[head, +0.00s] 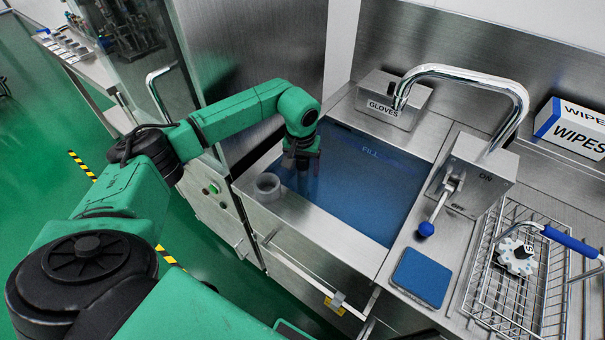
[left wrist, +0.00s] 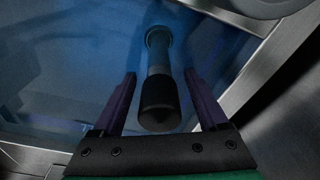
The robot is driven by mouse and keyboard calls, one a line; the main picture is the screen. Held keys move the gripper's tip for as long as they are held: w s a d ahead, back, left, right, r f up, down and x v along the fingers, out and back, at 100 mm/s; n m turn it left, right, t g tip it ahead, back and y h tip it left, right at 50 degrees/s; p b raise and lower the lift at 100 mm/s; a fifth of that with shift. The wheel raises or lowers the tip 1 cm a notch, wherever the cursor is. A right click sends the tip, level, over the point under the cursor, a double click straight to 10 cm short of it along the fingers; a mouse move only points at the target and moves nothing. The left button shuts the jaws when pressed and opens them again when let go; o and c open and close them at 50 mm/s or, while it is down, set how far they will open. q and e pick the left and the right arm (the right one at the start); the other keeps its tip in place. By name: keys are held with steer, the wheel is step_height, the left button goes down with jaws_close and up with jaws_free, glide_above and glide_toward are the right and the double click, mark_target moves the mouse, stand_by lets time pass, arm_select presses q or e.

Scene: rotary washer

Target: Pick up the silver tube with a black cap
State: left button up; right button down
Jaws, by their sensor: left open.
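In the left wrist view the tube (left wrist: 158,55) lies in the blue basin, with its black cap (left wrist: 158,97) nearest me. The tube looks dark and bluish there. My left gripper (left wrist: 159,78) is open, with one finger on each side of the capped end and a gap to each side. I cannot tell how far above the tube the fingers are. In the head view my left gripper (head: 301,165) reaches down into the left part of the sink basin (head: 365,185), and its fingers and the tube are hidden or too dark to make out. My right gripper is not in view.
A grey ring-shaped cup (head: 267,186) stands at the basin's left rim. A chrome faucet (head: 470,75) arches over the right side, with a blue-knobbed lever (head: 427,228). A blue pad (head: 421,277) and a wire basket (head: 520,265) with a white rotor-like part (head: 516,256) lie right.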

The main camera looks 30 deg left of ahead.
arm_select(q)
steer(key=shift+f, duration=0.15)
jaws_close()
step_height(320, 180, up, 27)
steer(key=p, duration=1.7)
steer(key=shift+p, duration=0.35)
